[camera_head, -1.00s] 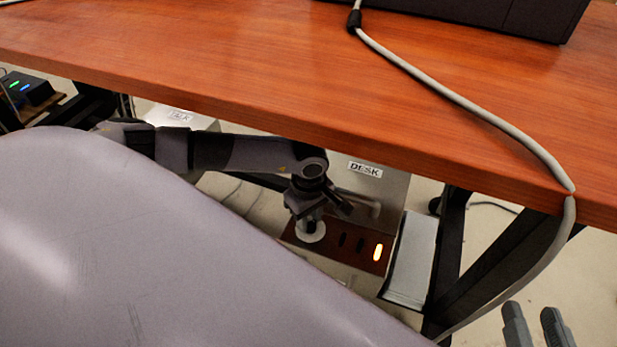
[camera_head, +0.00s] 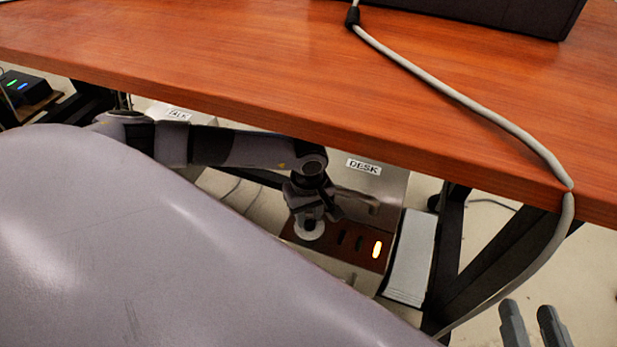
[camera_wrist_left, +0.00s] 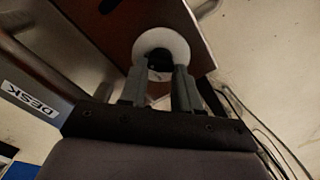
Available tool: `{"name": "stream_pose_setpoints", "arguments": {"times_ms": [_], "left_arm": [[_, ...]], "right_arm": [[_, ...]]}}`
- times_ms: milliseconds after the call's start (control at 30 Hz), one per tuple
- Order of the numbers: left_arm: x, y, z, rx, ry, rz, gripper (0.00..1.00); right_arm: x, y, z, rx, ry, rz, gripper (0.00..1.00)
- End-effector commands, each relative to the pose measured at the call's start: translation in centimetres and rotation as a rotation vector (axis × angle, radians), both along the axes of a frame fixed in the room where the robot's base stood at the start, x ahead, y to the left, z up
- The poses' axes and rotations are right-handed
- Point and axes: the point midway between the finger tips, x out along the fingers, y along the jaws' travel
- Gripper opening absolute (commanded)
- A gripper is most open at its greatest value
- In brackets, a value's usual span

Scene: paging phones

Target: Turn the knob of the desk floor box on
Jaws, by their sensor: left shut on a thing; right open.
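The desk floor box stands under the table, with a raised lid labelled DESK (camera_head: 363,166) and a brown panel (camera_head: 350,258). A white round knob plate (camera_head: 309,235) sits at the panel's left, and it also shows in the left wrist view (camera_wrist_left: 160,35). My left gripper (camera_head: 309,224) points down at the plate. In the left wrist view its fingers (camera_wrist_left: 160,68) are shut on the knob at the plate's middle, which they largely hide. My right gripper (camera_head: 533,322) is open and empty at lower right.
The wooden table top (camera_head: 250,70) hangs over the box, and a grey cable (camera_head: 470,105) runs across it and down its edge. A dark table leg (camera_head: 480,270) stands right of the box. Another labelled box (camera_head: 178,114) is further left. My own grey body covers the lower left.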

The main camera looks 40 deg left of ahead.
Motion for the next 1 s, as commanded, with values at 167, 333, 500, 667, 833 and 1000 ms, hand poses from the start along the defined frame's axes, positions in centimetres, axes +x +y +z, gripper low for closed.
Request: {"name": "stream_pose_setpoints", "arguments": {"times_ms": [167, 333, 500, 667, 833, 1000], "left_arm": [[-0.01, -0.09, 0.05, -0.001, 0.000, -0.003, 0.57], [0.00, -0.06, 0.03, 0.000, 0.000, -0.001, 0.57], [-0.01, -0.03, 0.01, 0.000, 0.000, -0.001, 0.57], [-0.02, -0.02, 0.00, 0.000, 0.000, 0.010, 0.57], [-0.10, 0.01, -0.03, 0.001, 0.001, 0.093, 0.57], [-0.19, 0.01, -0.02, -0.001, 0.002, 0.259, 0.57]], "right_arm": [[-0.01, 0.00, -0.01, 0.000, 0.001, 0.000, 0.43], [-0.02, 0.01, -0.01, 0.000, 0.001, 0.001, 0.43], [-0.02, 0.01, 0.01, 0.000, 0.000, 0.001, 0.43], [-0.11, 0.02, -0.05, 0.000, 0.003, 0.002, 0.43], [-0.06, 0.02, 0.03, 0.000, 0.001, 0.001, 0.43], [-0.03, 0.02, 0.10, 0.001, -0.001, 0.001, 0.43]]}}
